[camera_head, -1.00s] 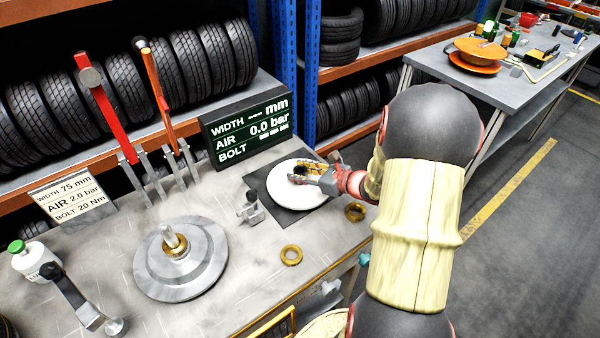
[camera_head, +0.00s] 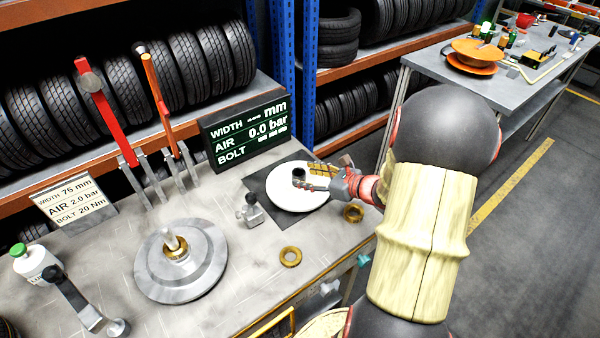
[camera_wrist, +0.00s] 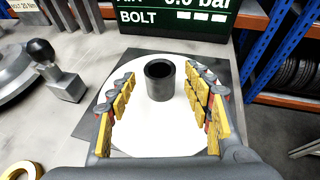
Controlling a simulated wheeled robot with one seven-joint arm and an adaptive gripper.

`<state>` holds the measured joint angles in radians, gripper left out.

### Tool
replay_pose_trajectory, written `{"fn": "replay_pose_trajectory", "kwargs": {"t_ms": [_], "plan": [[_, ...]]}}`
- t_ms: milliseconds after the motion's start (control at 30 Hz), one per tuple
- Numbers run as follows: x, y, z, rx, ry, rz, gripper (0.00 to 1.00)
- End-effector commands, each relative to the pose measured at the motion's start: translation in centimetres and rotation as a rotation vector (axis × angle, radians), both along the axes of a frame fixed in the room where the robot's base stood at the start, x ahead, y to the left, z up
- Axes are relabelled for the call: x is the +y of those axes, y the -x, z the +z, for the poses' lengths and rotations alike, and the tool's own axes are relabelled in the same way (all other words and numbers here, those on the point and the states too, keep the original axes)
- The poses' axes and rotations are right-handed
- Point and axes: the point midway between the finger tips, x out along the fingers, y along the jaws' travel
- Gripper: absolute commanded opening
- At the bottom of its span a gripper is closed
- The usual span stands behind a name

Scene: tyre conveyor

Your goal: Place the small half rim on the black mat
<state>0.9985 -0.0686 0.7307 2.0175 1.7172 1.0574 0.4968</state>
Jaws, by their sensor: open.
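The small half rim (camera_head: 310,200) is a white disc with a dark upright hub (camera_wrist: 160,80) at its middle. It lies flat on the black mat (camera_head: 262,184), whose dark edge also shows around the disc in the wrist view (camera_wrist: 92,122). My gripper (camera_head: 310,178) is just above the disc. In the wrist view its two yellow-padded fingers (camera_wrist: 158,103) stand apart on either side of the hub, with clear gaps and nothing held between them.
A grey round plate with a brass nut (camera_head: 181,258) stands left on the bench. Brass rings (camera_head: 290,256) lie in front of the mat. A black-knobbed metal clamp (camera_head: 252,207) stands beside the mat's left edge. The display board (camera_head: 245,128) stands behind it.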

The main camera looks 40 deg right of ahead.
Motion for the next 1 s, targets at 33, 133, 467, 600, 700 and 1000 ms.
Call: {"fn": "replay_pose_trajectory", "kwargs": {"t_ms": [33,133,467,600,700,1000], "plan": [[-0.4,1.1,0.8,0.0,0.0,-0.006,0.51],[-0.8,3.0,1.5,0.0,0.0,-0.005,0.51],[-1.5,6.8,3.0,-0.001,0.0,-0.002,0.51],[-0.2,6.7,3.6,0.005,0.032,0.049,0.51],[3.3,5.9,4.8,0.022,0.124,0.191,0.51],[19.0,7.8,8.9,0.047,0.669,0.913,0.51]]}}
